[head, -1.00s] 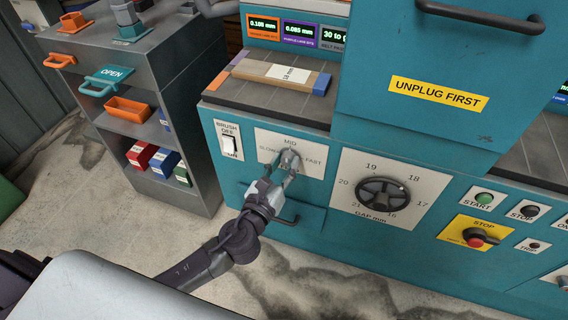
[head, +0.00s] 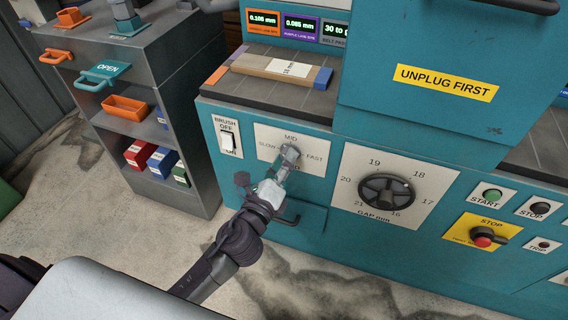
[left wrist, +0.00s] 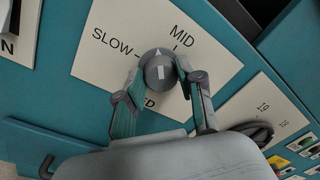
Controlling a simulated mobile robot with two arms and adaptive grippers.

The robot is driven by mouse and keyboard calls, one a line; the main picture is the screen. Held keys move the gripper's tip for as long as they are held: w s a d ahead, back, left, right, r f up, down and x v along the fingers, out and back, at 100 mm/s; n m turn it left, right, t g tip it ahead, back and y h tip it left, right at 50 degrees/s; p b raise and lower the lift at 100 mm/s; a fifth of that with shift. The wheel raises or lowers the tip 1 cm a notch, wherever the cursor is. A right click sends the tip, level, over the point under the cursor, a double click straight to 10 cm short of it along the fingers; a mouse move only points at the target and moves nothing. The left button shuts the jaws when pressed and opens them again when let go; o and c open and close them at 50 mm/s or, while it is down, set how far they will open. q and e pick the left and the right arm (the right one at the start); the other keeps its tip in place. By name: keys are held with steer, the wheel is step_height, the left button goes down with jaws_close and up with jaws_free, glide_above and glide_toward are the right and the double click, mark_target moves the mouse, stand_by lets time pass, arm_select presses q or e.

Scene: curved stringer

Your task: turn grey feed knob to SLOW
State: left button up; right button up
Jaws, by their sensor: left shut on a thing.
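The grey feed knob (head: 290,151) sits on a white plate (head: 262,141) on the teal machine's front. In the left wrist view the round knob (left wrist: 160,72) shows a white pointer between the SLOW mark on the left and the MID mark on the upper right. My left gripper (head: 287,160) is at the knob from below. In the left wrist view the two fingers of my left gripper (left wrist: 160,76) lie on either side of the knob, shut on it. The fingers partly cover the lettering under the knob. My right gripper is not in view.
The brush switch (head: 227,138) is left of the plate. The black gap handwheel (head: 386,194) is to its right, with a red stop knob (head: 482,240) farther right. A grey shelf cart (head: 150,110) stands at the left.

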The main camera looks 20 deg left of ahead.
arm_select(q)
steer(key=shift+f+n+y+b, duration=0.1)
steer(key=shift+n+y+b, duration=0.2)
steer(key=shift+n, duration=2.4)
steer(key=shift+f+n+y+b, duration=0.1)
steer(key=shift+n+y+b, duration=0.15)
steer(key=shift+n, duration=2.45)
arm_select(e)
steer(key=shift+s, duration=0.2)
arm_select(q)
steer(key=o, duration=1.1)
steer(key=shift+o, duration=0.2)
steer(key=s, duration=0.7)
steer(key=shift+s+a+f, duration=0.15)
steer(key=shift+s+f, duration=0.1)
